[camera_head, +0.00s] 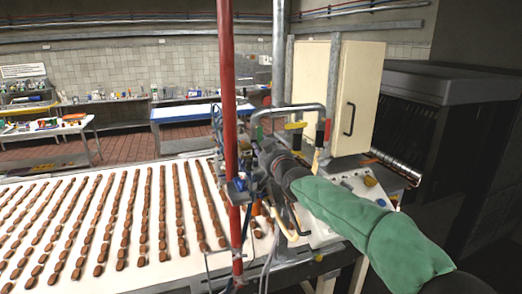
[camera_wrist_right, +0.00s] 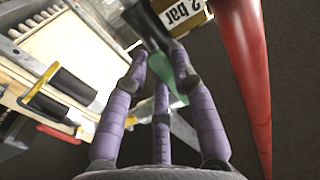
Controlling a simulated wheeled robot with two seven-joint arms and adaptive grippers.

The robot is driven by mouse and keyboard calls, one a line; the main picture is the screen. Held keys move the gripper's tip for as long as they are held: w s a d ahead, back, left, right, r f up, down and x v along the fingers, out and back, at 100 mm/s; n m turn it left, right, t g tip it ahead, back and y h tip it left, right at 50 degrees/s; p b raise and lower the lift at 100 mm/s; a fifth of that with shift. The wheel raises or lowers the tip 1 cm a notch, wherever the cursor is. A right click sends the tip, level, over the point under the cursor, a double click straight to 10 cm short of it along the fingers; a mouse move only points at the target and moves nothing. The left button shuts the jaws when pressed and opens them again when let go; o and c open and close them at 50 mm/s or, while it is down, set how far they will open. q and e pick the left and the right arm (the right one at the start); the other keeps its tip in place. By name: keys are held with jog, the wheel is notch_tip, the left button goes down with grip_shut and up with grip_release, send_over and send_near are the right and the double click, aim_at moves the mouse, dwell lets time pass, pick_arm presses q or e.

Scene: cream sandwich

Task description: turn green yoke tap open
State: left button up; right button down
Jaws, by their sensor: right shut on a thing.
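The green yoke tap (camera_head: 260,132) shows as a small green patch on the pipework beside the red post in the head view, partly hidden by my right gripper. In the right wrist view its green part (camera_wrist_right: 177,98) shows between the purple fingers. My right gripper (camera_head: 264,156) reaches the pipework from the lower right. In the right wrist view its fingers (camera_wrist_right: 162,72) are closed around the dark and green handle. Part of the tap is hidden behind the fingers. My left gripper is not in view.
A red post (camera_head: 229,130) stands close left of my right gripper and also shows in the wrist view (camera_wrist_right: 250,70). Yellow (camera_head: 295,125) and red (camera_head: 321,135) handles sit nearby. A cream cabinet (camera_head: 364,98) stands behind. A conveyor (camera_head: 135,285) carries rows of brown biscuits.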

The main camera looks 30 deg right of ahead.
jog(key=shift+r+n, duration=0.15)
jog(key=shift+n, duration=0.15)
jog(key=c, duration=1.3)
grip_release()
jog(key=o, duration=0.3)
jog(key=shift+w, duration=0.1)
jog(key=v, duration=1.2)
jog(key=shift+d, duration=0.1)
